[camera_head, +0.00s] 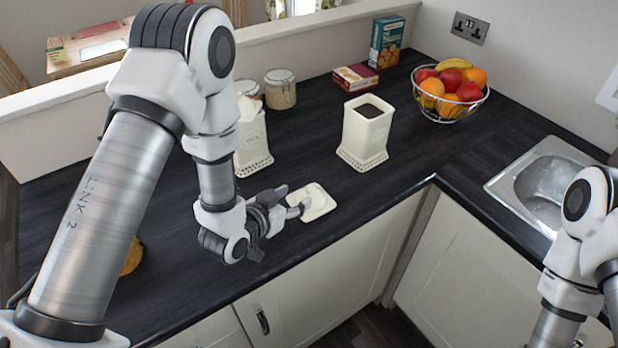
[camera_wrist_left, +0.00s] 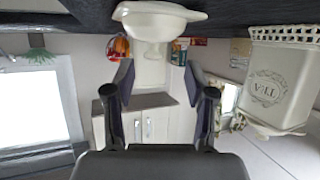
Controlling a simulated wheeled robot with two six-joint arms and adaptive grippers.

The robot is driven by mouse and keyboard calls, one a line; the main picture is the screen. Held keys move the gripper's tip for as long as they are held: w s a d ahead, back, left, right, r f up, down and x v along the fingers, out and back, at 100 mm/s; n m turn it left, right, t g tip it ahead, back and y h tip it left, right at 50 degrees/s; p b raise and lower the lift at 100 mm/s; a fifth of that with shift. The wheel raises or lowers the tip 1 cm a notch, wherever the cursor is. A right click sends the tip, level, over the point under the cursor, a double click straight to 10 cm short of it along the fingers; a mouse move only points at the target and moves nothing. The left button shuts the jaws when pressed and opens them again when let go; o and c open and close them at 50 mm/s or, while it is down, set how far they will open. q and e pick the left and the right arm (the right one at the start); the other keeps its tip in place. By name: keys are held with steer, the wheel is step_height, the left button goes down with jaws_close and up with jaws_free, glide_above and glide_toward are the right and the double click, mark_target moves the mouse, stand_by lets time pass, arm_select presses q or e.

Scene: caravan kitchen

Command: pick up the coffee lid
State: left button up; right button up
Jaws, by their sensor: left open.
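The coffee lid (camera_head: 318,203) is a flat cream square lying on the dark worktop near its front edge. In the left wrist view, which is upside down, the lid (camera_wrist_left: 158,14) shows at the top with its rounded knob, beyond the fingertips. My left gripper (camera_head: 294,203) is open beside the lid's left side in the head view. Its two fingers (camera_wrist_left: 158,75) are spread with nothing between them; contact with the lid cannot be told. The cream coffee canister (camera_head: 366,136) stands uncovered behind the lid, dark coffee inside. My right gripper is out of view.
Another cream canister (camera_head: 253,140) stands left of the coffee canister, partly behind my left arm; a lettered canister (camera_wrist_left: 278,88) shows in the wrist view. Glass jars (camera_head: 280,90), boxes (camera_head: 355,77) and a fruit bowl (camera_head: 449,100) stand further back. A sink (camera_head: 541,190) is at right.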

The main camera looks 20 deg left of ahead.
mark_target(310, 188)
arm_select(q)
steer(key=shift+w, duration=0.45)
steer(key=shift+w+d+r+p, duration=0.2)
steer(key=shift+w+d+p, duration=0.1)
steer(key=shift+d+p, duration=0.35)
steer(key=shift+w+d+r+p, duration=0.15)
steer(key=shift+w+d+p, duration=0.15)
steer(key=shift+d+p, duration=0.25)
steer(key=w+f, duration=0.1)
steer(key=w, duration=0.1)
steer(key=w+f+p, duration=0.1)
steer(key=w, duration=0.1)
steer(key=shift+w+f, duration=0.1)
steer(key=shift+f, duration=0.1)
steer(key=shift+d+r, duration=0.1)
steer(key=shift+s+r, duration=0.1)
steer(key=shift+s, duration=0.15)
steer(key=c, duration=1)
jaws_close()
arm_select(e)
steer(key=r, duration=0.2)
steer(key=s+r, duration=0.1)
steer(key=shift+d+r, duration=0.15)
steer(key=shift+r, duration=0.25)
